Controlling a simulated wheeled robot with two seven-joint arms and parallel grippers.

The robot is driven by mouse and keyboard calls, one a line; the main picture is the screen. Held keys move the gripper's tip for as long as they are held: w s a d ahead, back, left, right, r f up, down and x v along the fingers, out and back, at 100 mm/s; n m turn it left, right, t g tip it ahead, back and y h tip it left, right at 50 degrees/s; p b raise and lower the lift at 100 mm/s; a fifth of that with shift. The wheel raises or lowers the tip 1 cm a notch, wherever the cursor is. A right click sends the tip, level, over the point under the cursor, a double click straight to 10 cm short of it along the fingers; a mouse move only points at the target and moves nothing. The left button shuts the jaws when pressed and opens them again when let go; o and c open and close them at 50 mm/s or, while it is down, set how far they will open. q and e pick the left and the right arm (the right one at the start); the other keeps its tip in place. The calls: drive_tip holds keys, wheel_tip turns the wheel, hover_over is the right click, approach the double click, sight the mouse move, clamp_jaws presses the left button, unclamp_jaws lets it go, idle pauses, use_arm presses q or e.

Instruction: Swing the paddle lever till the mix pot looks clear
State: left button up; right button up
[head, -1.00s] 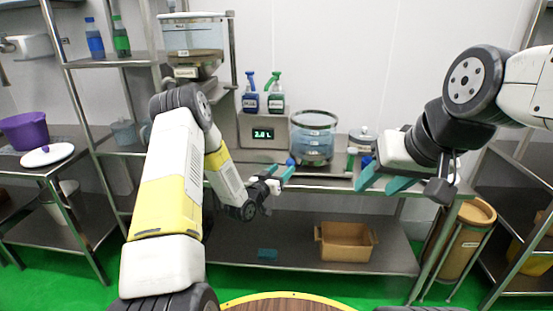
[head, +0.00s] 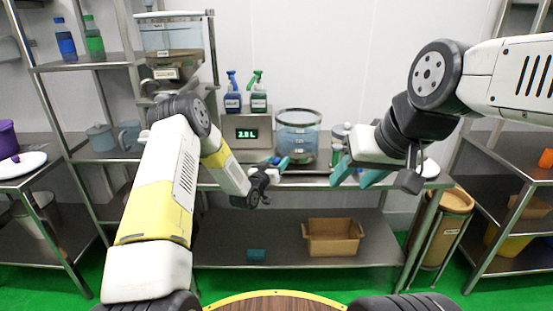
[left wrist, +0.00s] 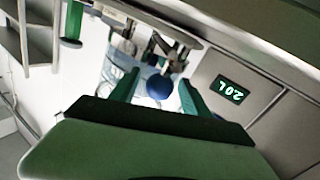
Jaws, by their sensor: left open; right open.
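The mix pot (head: 298,140) is a clear round vessel on the steel bench, with bluish, see-through contents. It stands right of a unit whose green display (head: 247,134) reads 2.0 L. In the left wrist view, a blue ball knob (left wrist: 160,87), apparently the paddle lever's, sits between the green fingers of my left gripper (left wrist: 158,92). The fingers are apart; I cannot tell whether either touches the knob. In the head view my left gripper (head: 278,164) is low in front of the pot. My right gripper (head: 356,174) is open and empty, right of the pot at the bench front.
Blue and green spray bottles (head: 232,100) stand on the display unit. A tank (head: 172,36) sits on the upper left shelf. A brown bin (head: 333,237) and a small teal item (head: 256,255) lie on the lower shelf. A jar with a lid is partly hidden behind my right gripper.

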use_arm(q)
drive_tip(key=shift+c, duration=0.2)
clamp_jaws()
idle(1.2)
